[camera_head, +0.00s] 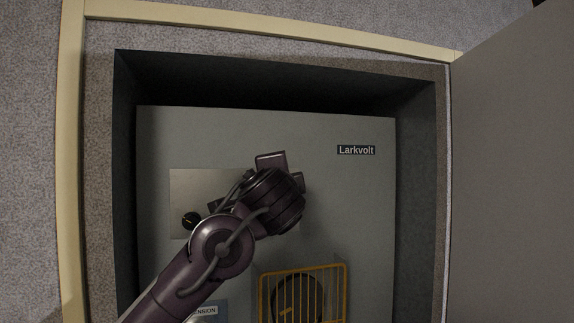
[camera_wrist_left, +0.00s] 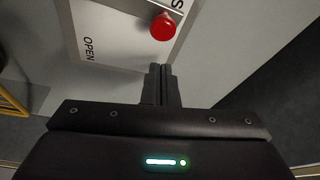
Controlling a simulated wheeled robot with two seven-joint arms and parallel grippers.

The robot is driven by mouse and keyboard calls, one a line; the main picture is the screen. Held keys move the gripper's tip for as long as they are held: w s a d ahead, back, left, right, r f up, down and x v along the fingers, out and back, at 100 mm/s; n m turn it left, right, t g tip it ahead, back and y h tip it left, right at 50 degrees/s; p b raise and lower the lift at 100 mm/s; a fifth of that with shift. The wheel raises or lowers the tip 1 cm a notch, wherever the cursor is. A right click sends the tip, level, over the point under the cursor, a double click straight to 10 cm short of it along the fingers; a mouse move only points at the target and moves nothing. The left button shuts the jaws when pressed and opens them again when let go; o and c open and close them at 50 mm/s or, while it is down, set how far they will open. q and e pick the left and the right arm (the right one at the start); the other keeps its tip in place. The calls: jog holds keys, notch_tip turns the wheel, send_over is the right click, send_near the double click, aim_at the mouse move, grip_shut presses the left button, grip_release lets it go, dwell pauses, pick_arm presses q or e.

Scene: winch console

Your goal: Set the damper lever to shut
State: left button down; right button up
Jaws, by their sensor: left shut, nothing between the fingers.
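The damper lever shows as a red ball knob (camera_wrist_left: 163,27) at the top of the left wrist view, over a white label plate (camera_wrist_left: 112,25). "OPEN" is printed on the left of the plate; at the top right only an "S" shows, cut by the frame edge. Which setting the lever is at, I cannot tell. My left gripper (camera_wrist_left: 160,72) is shut and empty, its fingertips just below the knob in that picture, with a small gap between. In the head view my left arm covers the lever. My right gripper is not in view.
In the head view, the grey panel (camera_head: 365,210) sits in a dark recess. A black knob (camera_head: 190,220) is left of my arm. A yellow wire guard (camera_head: 346,290) stands over a dark round dial (camera_head: 297,300) below. A grey door (camera_head: 510,170) is at right.

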pick_arm(q)
jog(key=shift+s+a+f+p, duration=0.15)
jog(key=shift+s+a+p, duration=0.1)
jog(key=shift+a, duration=0.35)
jog(key=shift+s+a+f+p, duration=0.1)
jog(key=shift+s+a+p, duration=0.15)
jog(key=shift+a, duration=0.35)
jog(key=shift+w+d, duration=0.1)
jog(key=a+n+b, duration=0.1)
jog(key=b, duration=0.2)
jog(key=n+t+b, duration=0.1)
jog(key=n+b, duration=0.1)
jog(key=b, duration=0.1)
jog(key=shift+s+a+n+y, duration=0.3)
jog(key=shift+a+y, duration=0.05)
jog(key=shift+y, duration=0.05)
